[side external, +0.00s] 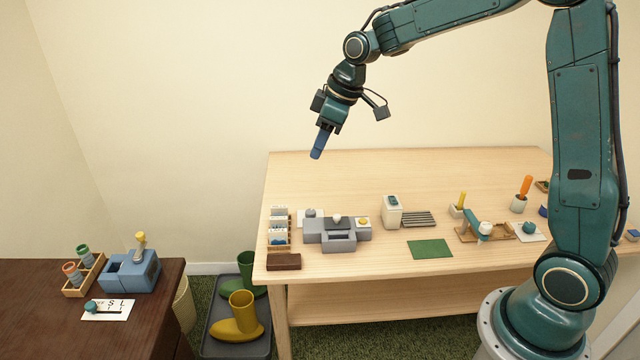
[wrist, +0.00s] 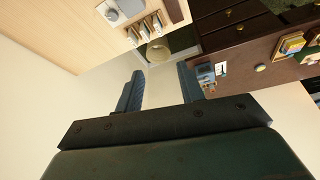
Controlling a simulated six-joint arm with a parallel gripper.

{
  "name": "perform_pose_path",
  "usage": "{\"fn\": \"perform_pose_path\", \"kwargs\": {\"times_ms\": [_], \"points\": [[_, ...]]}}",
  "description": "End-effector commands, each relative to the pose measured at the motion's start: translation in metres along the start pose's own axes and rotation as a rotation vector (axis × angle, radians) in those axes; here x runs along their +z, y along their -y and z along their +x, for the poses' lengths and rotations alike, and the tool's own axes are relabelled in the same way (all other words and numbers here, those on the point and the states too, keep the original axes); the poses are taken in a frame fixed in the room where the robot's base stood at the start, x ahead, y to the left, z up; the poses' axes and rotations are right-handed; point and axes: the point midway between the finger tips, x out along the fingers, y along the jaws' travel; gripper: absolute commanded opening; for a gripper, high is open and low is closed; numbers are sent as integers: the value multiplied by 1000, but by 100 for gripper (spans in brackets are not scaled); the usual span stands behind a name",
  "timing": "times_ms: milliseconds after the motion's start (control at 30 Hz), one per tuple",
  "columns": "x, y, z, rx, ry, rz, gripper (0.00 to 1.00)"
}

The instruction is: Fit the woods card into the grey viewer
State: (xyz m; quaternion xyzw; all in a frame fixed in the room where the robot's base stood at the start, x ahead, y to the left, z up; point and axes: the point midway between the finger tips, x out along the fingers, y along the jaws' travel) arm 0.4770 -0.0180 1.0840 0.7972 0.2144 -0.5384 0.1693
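The grey viewer (side external: 352,236) stands on the light wooden table, near its front left. A small wooden rack (side external: 279,246) with several pale cards (side external: 279,228) stands just left of it; the rack also shows in the wrist view (wrist: 145,30). The card pictures are too small to tell which is the woods card. My gripper (side external: 317,150) hangs in the air above the table's back left, well above the rack and viewer. In the wrist view its two blue fingers (wrist: 160,85) are apart with nothing between them.
A dark brown block (side external: 284,262) lies in front of the rack. A white container (side external: 391,212), a green mat (side external: 430,249) and small tools stand to the right. A dark table (side external: 60,320) at left holds a blue device (side external: 130,272). The light table's back (side external: 400,170) is clear.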

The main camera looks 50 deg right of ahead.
Motion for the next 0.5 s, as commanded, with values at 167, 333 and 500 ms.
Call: {"fn": "perform_pose_path", "kwargs": {"times_ms": [167,333,500], "points": [[-10,-24,44,-37,1,-57,38],[-14,-44,87,-70,-4,-111,38],[-14,-60,127,-99,-13,-159,38]]}}
